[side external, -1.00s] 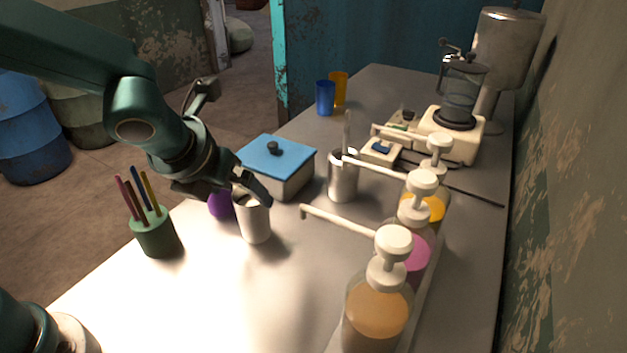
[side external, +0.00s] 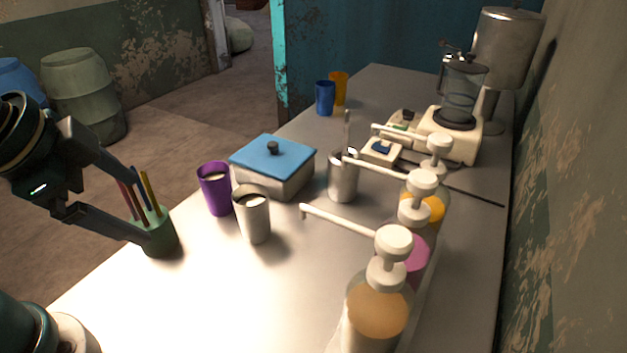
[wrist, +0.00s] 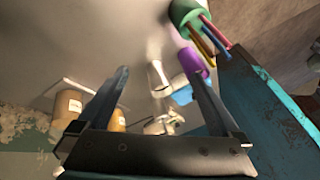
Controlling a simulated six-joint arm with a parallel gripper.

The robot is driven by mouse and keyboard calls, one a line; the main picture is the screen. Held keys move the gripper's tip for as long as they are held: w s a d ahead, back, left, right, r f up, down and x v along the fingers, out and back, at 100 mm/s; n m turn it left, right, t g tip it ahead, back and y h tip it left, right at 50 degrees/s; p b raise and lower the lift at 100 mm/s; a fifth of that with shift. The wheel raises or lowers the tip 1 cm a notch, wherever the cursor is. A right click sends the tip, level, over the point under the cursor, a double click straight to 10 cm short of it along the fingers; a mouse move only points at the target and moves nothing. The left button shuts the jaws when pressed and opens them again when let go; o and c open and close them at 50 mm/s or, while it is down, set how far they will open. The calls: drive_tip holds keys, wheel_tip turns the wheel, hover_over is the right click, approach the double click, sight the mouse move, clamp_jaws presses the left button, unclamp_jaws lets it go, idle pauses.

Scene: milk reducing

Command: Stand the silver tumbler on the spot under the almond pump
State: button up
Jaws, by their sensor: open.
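The silver tumbler (side external: 254,222), pale and shiny, stands upright on the table beside a purple tumbler (side external: 214,190). It also shows between my fingers in the wrist view (wrist: 157,76), some distance off. My gripper (side external: 142,226) is open and empty at the left, in front of the green pen cup in the side view and clear of the tumbler. Several pump bottles stand in a row at the right. The nearest bottle (side external: 375,312) holds tan liquid and its spout (side external: 335,219) points left over the table. No label tells me which pump is almond.
A green cup of pens (side external: 158,238) stands near my fingers. A blue-lidded box (side external: 290,178) is behind the tumblers, and a metal container (side external: 343,182) with a stick in it is beside the spouts. The front table is clear.

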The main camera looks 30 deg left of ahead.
drive_tip(key=s+n, duration=0.1)
drive_tip(key=n, duration=0.1)
drive_tip(key=s+n, duration=0.1)
drive_tip(key=n, duration=0.1)
drive_tip(key=s+n, duration=0.1)
drive_tip(key=n, duration=0.2)
drive_tip(key=shift+d+f+h, duration=0.1)
drive_tip(key=shift+d+h, duration=0.1)
drive_tip(key=shift+h, duration=0.1)
drive_tip(key=shift+w, duration=0.1)
